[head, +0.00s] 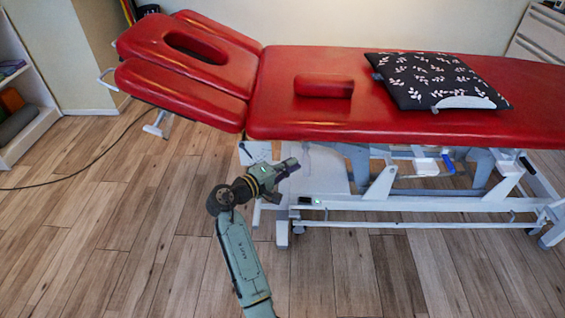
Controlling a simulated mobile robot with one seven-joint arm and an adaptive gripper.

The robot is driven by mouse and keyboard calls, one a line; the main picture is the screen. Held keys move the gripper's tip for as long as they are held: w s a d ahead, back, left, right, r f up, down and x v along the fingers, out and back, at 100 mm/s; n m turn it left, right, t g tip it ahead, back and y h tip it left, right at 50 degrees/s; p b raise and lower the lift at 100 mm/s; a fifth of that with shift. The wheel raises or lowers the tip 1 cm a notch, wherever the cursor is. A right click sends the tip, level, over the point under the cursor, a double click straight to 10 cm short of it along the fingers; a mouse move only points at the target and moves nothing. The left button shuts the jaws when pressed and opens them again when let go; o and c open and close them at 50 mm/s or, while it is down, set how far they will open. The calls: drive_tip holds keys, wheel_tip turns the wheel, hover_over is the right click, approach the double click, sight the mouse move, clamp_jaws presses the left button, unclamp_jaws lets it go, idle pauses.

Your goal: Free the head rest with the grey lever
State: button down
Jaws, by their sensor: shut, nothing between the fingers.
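The head rest (232,72) is the red padded end section with an oval face hole, at the left end of the red treatment table (400,125). It joins the main pad at a seam and sits at an angle to it. My gripper (294,163) is shut and empty, just below the table's near edge by that seam, in front of the white frame. I cannot make out the grey lever for certain; the gripper and wrist cover part of the frame there. A pale bracket (253,151) shows under the seam, left of the gripper.
A black leaf-patterned cushion (432,80) and a small red pad (323,86) lie on the table. A blue-ended part (447,163) shows in the underframe. A dark cable (88,165) crosses the floor at left. A shelf (22,100) stands far left. The front floor is clear.

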drive_tip(key=shift+d, duration=0.1)
idle(0.3)
drive_tip(key=shift+s+d+n+t+y+p, duration=0.2)
drive_tip(key=shift+n+t+y+p, duration=0.1)
drive_tip(key=shift+p, duration=0.05)
drive_tip(key=shift+d, duration=0.2)
drive_tip(key=d+n+t+y+p, duration=0.2)
drive_tip(key=d+p, duration=0.2)
drive_tip(key=d, duration=0.4)
drive_tip(key=shift+d+y, duration=0.15)
drive_tip(key=shift+y, duration=0.25)
drive_tip(key=shift+w, duration=0.1)
idle(0.6)
